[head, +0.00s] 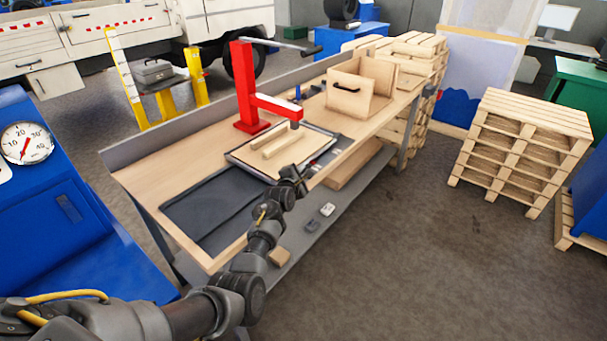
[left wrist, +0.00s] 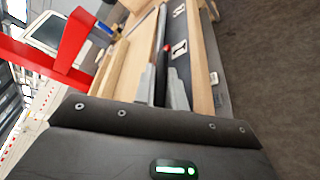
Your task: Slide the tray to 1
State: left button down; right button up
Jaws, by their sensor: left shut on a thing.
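The tray (head: 292,162) is a flat, light-wood board with a thin metal rim. It lies on the workbench beside the red press (head: 246,90), whose arm reaches over it. Two pale wooden bars (head: 274,146) lie on the tray. My left gripper (head: 297,183) is at the tray's near edge. A dark strip with small white labels (left wrist: 180,48) runs beside the tray; I cannot read the labels. My right gripper is not in view.
A dark mat (head: 217,205) covers the bench left of the tray. A wooden box with a handle (head: 352,92) stands at the bench's far end. Small blue items (head: 297,95) lie behind the press. A lower shelf (head: 316,220) holds small objects. Pallets (head: 520,145) stand to the right.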

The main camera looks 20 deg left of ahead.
pick_arm(q)
jog(key=c, duration=1.5)
grip_release()
jog(key=shift+o, duration=0.2)
jog(key=shift+s, duration=0.1)
jog(key=v, duration=1)
jog(key=shift+s, duration=0.35)
